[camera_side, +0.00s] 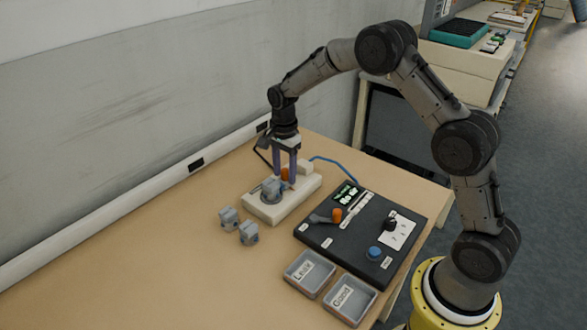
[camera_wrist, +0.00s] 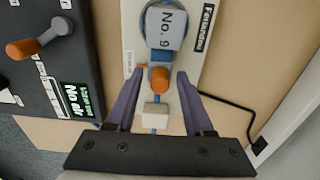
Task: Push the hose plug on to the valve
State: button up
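The valve (camera_side: 271,189) is a grey body marked "No. 9", seated in a blue holder on a cream base (camera_side: 262,211). It also shows at the top of the wrist view (camera_wrist: 166,29). An orange piece, seemingly the hose plug (camera_wrist: 159,79), lies just below the valve in the wrist view, in line with a blue hose. In the side view the orange piece (camera_side: 285,174) is partly hidden by a finger. My gripper (camera_wrist: 157,77) points down with its purple fingers either side of the orange piece, a gap showing on both sides. I cannot tell whether plug and valve touch.
A cream block (camera_wrist: 155,115) on the base sits behind the plug. Two loose grey valves (camera_side: 239,227) stand on the table. A black panel (camera_side: 350,240) has an orange-ended lever and a display reading "No air". Trays "Leaky" (camera_side: 291,284) and "Good" (camera_side: 337,312) lie in front.

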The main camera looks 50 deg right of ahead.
aim_at(285, 169)
jog(key=shift+r, duration=3.5)
